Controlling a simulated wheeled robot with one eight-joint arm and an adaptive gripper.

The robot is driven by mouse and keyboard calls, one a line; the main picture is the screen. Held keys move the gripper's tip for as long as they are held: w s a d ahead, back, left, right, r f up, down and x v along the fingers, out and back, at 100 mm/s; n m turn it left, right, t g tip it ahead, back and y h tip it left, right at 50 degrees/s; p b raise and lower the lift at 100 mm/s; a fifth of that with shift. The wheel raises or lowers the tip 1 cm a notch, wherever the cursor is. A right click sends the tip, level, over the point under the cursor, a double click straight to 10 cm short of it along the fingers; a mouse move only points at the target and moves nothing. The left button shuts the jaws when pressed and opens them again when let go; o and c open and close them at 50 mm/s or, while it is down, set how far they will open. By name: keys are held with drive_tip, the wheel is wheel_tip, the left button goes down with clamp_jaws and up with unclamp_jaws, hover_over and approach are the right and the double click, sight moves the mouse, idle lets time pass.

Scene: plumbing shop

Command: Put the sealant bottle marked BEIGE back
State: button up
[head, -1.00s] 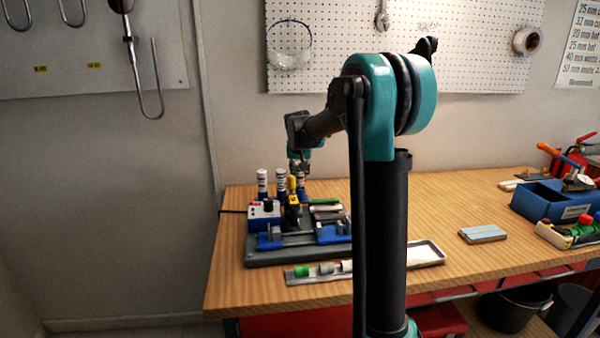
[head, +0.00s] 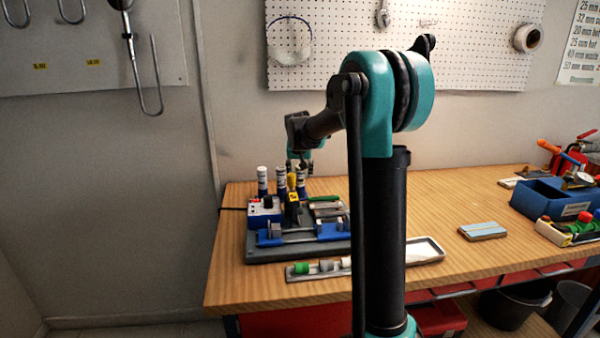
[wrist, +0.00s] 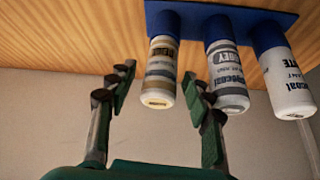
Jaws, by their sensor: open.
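Three sealant bottles stand in a row on a blue holder (wrist: 223,12). The bottle with beige and brown bands (wrist: 160,75) is at the left in the wrist view; its label is only partly readable. It is the right-hand one of the row in the head view (head: 301,186). Beside it are a grey-banded bottle marked GREY (wrist: 227,75) and a white bottle (wrist: 285,75). My gripper (wrist: 157,82) is open, with a finger on each side of the beige-banded bottle's upper end. In the head view, my gripper (head: 300,166) is just above that bottle.
A grey fixture board with blue clamps (head: 300,247) and a white-and-blue box (head: 264,212) stand in front of the bottles. A tray (head: 425,251) lies at the bench front. The bench right of my arm is mostly clear, with a light-blue block (head: 482,230).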

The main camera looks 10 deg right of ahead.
drive_tip(key=shift+r, duration=0.25)
drive_tip(key=v, duration=1.2)
drive_tip(key=shift+r, duration=0.4)
drive_tip(key=shift+c, duration=0.4)
